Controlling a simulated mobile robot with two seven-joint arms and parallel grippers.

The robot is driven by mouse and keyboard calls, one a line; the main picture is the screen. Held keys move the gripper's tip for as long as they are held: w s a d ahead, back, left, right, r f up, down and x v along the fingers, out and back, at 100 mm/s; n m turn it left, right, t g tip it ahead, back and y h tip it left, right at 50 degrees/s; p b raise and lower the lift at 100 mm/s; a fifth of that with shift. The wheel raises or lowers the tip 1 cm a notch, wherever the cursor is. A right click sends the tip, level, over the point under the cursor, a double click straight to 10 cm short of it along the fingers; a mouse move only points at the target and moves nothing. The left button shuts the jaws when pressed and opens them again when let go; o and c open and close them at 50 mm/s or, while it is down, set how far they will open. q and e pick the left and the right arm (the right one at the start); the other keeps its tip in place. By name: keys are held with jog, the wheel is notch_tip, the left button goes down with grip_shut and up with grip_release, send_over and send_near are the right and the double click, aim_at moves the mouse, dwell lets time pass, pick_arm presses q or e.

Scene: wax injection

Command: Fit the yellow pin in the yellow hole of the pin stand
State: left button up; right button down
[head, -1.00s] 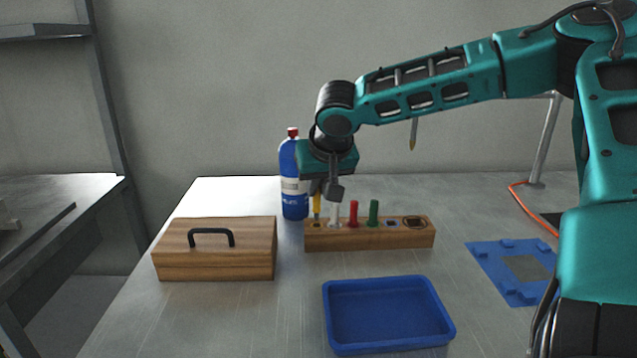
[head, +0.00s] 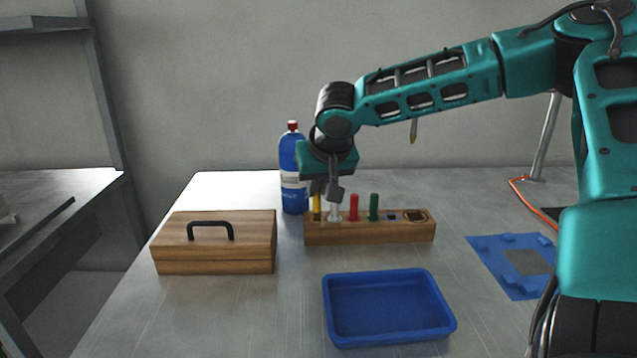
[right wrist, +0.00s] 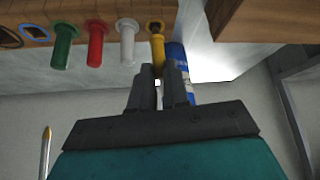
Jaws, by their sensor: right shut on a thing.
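The wooden pin stand (head: 370,234) stands on the table with a white pin (head: 335,212), a red pin (head: 354,207) and a green pin (head: 374,207) upright in it. My right gripper (head: 326,190) is above the stand's left end, shut on the yellow pin (head: 317,207). The yellow pin (right wrist: 157,48) also shows in the right wrist view, in line with the end hole beside the white pin. Its dark narrow tip meets that hole; I cannot tell how deep it sits. My left gripper is not in view.
A blue bottle (head: 293,175) stands close behind the stand's left end. A wooden box with a black handle (head: 215,243) is left of the stand. A blue tray (head: 388,308) lies in front, and a blue mat (head: 495,262) to the right.

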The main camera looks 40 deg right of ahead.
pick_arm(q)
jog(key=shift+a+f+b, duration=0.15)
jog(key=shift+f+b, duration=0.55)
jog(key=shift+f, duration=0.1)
pick_arm(e)
jog(key=shift+f, duration=1)
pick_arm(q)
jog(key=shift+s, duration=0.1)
pick_arm(e)
jog(key=c, duration=1)
grip_release()
jog(key=shift+c, duration=0.2)
pick_arm(q)
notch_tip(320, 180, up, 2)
jog(key=p, duration=0.3)
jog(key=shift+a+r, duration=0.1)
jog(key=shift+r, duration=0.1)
pick_arm(e)
jog(key=v, duration=1.3)
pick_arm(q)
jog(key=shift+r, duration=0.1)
